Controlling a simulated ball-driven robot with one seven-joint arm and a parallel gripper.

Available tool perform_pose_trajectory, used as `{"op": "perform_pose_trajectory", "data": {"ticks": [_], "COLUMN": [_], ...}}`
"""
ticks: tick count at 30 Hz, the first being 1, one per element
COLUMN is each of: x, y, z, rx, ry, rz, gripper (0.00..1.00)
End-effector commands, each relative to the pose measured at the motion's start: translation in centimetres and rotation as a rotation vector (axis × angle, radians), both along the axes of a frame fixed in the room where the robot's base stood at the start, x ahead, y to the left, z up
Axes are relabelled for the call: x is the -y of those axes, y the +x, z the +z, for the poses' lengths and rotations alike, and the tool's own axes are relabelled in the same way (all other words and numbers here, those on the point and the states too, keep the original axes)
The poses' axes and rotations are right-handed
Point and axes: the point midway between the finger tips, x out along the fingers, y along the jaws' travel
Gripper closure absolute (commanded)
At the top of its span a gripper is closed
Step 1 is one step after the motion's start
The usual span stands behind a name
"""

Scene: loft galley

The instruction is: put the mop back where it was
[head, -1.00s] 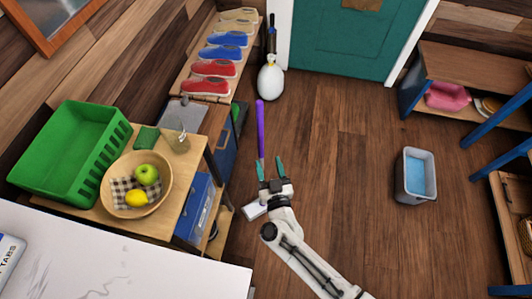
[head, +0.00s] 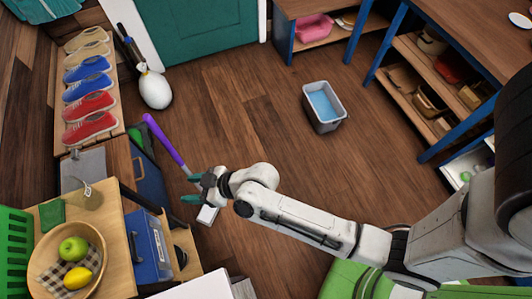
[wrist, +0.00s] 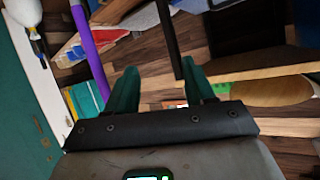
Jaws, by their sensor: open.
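The mop has a purple handle (head: 165,140) that slants down towards my gripper in the head view. A flat whitish piece, which looks like the mop's head (head: 207,215), lies on the floor below my gripper. My gripper (head: 191,188) points left with its two teal fingers apart, at the lower part of the handle. My wrist covers part of the mop. In the wrist view the purple handle (wrist: 90,50) passes to the left of my spread fingers (wrist: 158,88), not between them. The space between the fingers holds nothing gripped.
A grey bucket (head: 324,118) with a blue inside stands on open floor. Blue-framed shelves (head: 420,85) stand right.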

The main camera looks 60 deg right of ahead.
Motion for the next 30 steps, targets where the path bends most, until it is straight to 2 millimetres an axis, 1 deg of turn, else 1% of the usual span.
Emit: {"op": "perform_pose_trajectory", "data": {"ticks": [1, 5, 8, 9, 11, 12, 15, 16, 18, 21, 30], "x": [0.9, 3.8, 6.9, 8.1, 9.9, 11.0, 13.1, 13.6, 14.3, 14.9, 14.9], "y": [-1.4, -5.6, -9.5, -11.2, -13.6, -15.1, -18.4, -19.2, -20.6, -21.6, -21.7], "z": [0.0, -0.1, 0.2, 0.5, 1.1, 1.5, 2.7, 3.0, 3.6, 4.0, 4.1], "rx": [-0.077, -0.309, -0.499, -0.572, -0.675, -0.738, -0.863, -0.891, -0.941, -0.978, -0.983], "ry": [-0.027, -0.106, -0.172, -0.196, -0.228, -0.247, -0.281, -0.288, -0.3, -0.307, -0.309], "rz": [0.015, 0.008, -0.051, -0.084, -0.141, -0.181, -0.275, -0.297, -0.339, -0.371, -0.374], "gripper": [0.47, 0.47, 0.47, 0.47, 0.47, 0.47, 0.47, 0.47, 0.47, 0.47, 0.47]}}
